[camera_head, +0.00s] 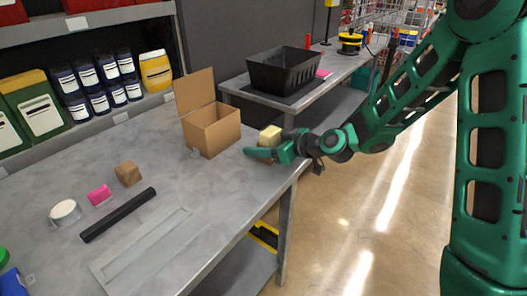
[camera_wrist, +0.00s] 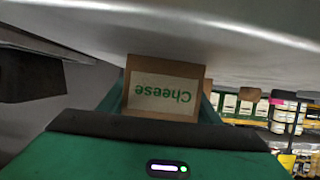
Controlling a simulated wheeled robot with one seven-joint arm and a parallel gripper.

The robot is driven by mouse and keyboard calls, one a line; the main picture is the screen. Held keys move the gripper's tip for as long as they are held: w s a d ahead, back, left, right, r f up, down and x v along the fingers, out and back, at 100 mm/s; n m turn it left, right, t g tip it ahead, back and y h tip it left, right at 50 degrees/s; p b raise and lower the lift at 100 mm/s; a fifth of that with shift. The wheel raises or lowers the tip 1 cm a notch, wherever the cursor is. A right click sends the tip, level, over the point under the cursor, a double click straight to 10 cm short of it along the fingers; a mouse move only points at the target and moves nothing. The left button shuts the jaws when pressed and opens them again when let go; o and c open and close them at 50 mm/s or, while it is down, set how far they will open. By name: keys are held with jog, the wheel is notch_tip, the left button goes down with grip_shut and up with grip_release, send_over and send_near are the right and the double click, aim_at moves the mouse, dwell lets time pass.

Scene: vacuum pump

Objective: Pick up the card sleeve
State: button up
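In the head view a pale yellow block (camera_head: 270,132) stands near the table's right edge, with brown card visible low beside my gripper. In the wrist view I see a brown card piece, which looks like the card sleeve (camera_wrist: 164,67), with a white panel reading "Cheese" upside down. My gripper (camera_head: 258,152) reaches in from the right, low over the table. Its green fingers (camera_wrist: 163,100) lie on both sides of the card piece. I cannot tell whether they press on it. The near finger hides part of it in the head view.
An open cardboard box (camera_head: 212,130) stands just left of my gripper. A black bin (camera_head: 285,72) sits on the far table. A black tube (camera_head: 118,214), pink block (camera_head: 99,195), white roll (camera_head: 65,211) and brown cube (camera_head: 128,173) lie farther left. The middle of the table is clear.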

jog(key=shift+c, duration=1)
jog(key=shift+r, duration=0.1)
